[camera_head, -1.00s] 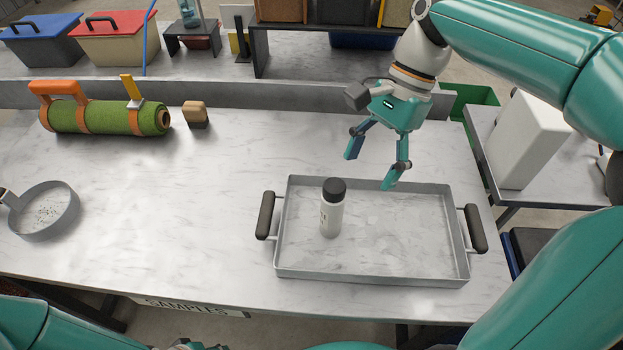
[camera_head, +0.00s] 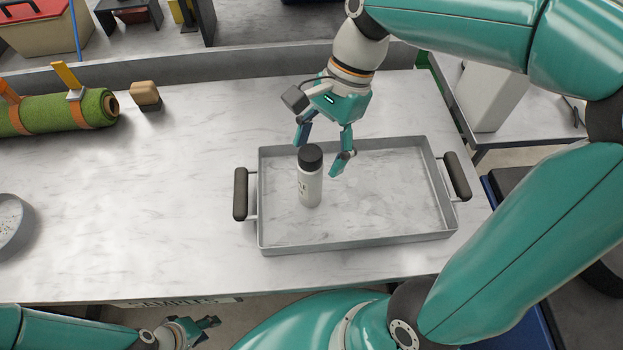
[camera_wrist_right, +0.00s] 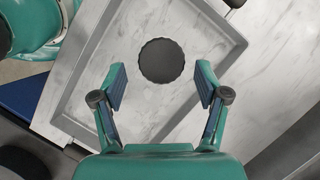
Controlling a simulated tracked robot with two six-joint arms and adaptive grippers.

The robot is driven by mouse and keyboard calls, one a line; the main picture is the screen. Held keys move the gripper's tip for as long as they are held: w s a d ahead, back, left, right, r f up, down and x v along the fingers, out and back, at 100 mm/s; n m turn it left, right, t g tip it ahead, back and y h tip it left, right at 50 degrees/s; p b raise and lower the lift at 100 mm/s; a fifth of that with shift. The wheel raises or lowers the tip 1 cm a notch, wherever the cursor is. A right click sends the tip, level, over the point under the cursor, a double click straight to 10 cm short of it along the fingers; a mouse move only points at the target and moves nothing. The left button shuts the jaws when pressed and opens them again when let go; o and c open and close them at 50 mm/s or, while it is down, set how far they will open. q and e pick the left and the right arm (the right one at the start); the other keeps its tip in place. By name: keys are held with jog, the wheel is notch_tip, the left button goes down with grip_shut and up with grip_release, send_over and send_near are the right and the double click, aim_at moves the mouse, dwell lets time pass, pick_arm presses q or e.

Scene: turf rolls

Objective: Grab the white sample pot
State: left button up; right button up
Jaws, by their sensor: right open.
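The white sample pot (camera_head: 310,188) stands upright in the left part of a grey metal tray (camera_head: 352,242). It has a black ribbed cap, and dark marks show on its side. My right gripper (camera_head: 320,156) is open, just behind and above the pot, pointing down. In the right wrist view the round black cap (camera_wrist_right: 161,61) lies between the spread fingertips of the right gripper (camera_wrist_right: 161,78), with gaps on both sides. My left gripper (camera_head: 190,331) is low at the front edge of the table, away from the tray; its jaw opening is unclear.
The tray has raised walls and dark handles at both ends. A green turf roll (camera_head: 45,114) with orange straps and a small wooden-topped block (camera_head: 145,95) lie at the back left. A round pan (camera_head: 12,225) is cut off at the left. The middle of the table is clear.

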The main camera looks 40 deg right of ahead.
send_over(302, 197)
jog(key=d, duration=0.2)
jog(key=shift+w+f, duration=0.1)
jog(key=shift+f, duration=2.6)
jog(key=shift+d, duration=0.1)
jog(key=c, duration=1.3)
